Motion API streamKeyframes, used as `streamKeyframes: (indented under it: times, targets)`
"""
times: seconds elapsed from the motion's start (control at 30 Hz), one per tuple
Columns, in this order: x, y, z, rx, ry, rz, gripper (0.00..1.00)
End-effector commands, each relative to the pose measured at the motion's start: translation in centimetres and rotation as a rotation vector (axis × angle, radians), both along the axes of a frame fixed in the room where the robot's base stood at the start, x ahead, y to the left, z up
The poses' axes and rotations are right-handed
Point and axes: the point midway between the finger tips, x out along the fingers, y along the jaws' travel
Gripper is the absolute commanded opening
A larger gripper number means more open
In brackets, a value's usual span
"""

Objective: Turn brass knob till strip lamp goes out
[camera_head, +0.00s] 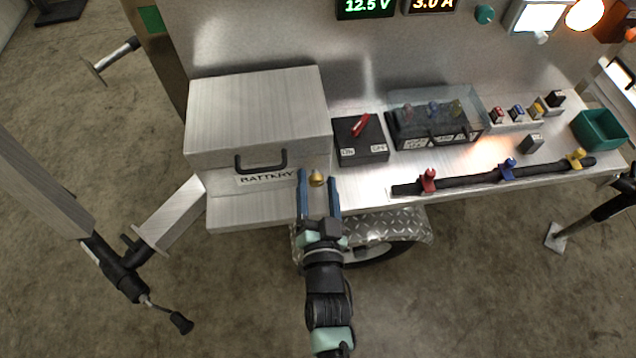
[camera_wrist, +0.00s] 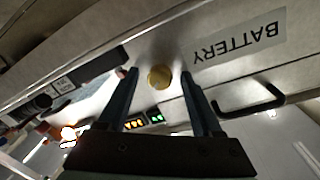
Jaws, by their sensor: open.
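The brass knob (camera_head: 316,178) is on the front of the aluminium battery box (camera_head: 258,115), to the right of its BATTERY label. In the wrist view the knob (camera_wrist: 159,77) shows between and just beyond my fingertips. My gripper (camera_head: 319,178) is open, with one blue finger on each side of the knob; I cannot tell whether either finger touches it. At the top right of the head view are a lit white panel (camera_head: 538,18) and a round orange lamp (camera_head: 584,14), both glowing. I cannot tell which of them is the strip lamp.
Right of the box, the shelf holds a black switch block (camera_head: 361,148) with a red lever, a clear-covered fuse block (camera_head: 433,122), a black bar (camera_head: 490,174) with coloured clips and a green bin (camera_head: 599,128). A black handle (camera_head: 261,162) sticks out left of the knob.

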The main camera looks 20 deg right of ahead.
Motion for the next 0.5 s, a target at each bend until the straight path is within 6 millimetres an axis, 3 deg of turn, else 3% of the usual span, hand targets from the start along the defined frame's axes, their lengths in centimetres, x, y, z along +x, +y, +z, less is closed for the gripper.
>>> streamKeyframes:
  times: [0.17,0.5]
  targets:
    - [-1.2,0.5,0.0,0.001,0.002,0.001,0.66]
    - [-7.5,2.8,0.3,0.001,0.004,0.001,0.66]
